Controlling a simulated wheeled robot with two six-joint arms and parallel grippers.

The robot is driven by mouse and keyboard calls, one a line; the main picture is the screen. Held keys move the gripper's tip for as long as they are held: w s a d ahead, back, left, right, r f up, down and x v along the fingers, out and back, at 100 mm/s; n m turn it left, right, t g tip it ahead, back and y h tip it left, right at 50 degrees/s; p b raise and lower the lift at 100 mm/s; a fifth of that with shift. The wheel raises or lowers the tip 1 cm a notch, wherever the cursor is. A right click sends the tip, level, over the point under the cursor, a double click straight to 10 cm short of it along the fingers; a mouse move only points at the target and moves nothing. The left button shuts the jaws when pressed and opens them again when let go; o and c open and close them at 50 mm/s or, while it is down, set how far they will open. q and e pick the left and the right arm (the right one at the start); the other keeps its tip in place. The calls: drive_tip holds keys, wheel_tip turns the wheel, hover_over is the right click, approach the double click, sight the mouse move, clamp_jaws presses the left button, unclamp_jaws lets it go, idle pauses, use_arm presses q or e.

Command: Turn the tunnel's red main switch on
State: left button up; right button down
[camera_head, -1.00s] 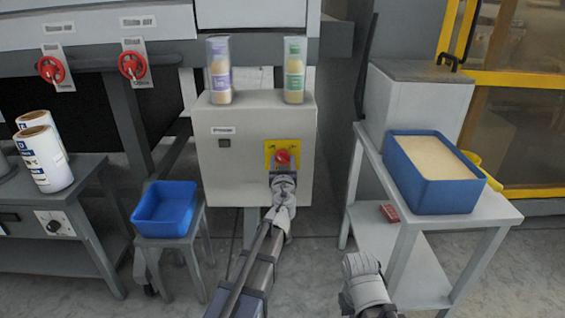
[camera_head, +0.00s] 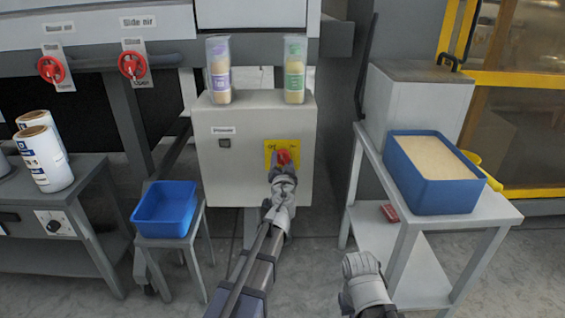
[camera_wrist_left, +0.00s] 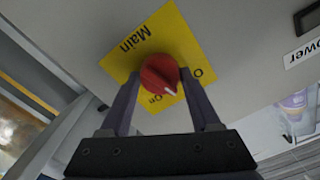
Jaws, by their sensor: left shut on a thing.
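The red main switch (camera_head: 284,157) is a round knob on a yellow plate (camera_head: 269,147) on the front of a grey box (camera_head: 235,176). In the left wrist view the knob (camera_wrist_left: 158,73) sits between the fingertips of my left gripper (camera_wrist_left: 160,80), which is shut on it. The knob's white mark points to the lower right, between the printed "On" and the partly hidden label starting with "O". In the head view my left gripper (camera_head: 283,168) reaches the knob from below. My right gripper (camera_head: 362,265) is low, away from the box; its jaws are not clear.
Two clear tubes, one with a purple label (camera_head: 219,70) and one with a green label (camera_head: 294,70), stand on the box. A blue bin (camera_head: 165,212) sits on a stool at left. A filled blue crate (camera_head: 445,196) is on the right table. Two red valves hang upper left.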

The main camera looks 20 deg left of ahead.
use_arm(q)
drive_tip(key=m, duration=0.6)
drive_tip(key=shift+m, duration=0.3)
drive_tip(key=m, duration=0.4)
drive_tip(key=shift+m, duration=0.7)
drive_tip(key=o, duration=1.4)
drive_tip(key=shift+c, duration=0.2)
drive_tip(key=shift+s, duration=0.1)
drive_tip(key=v, duration=0.7)
drive_tip(key=shift+s, duration=0.3)
drive_tip(key=shift+d, duration=0.15)
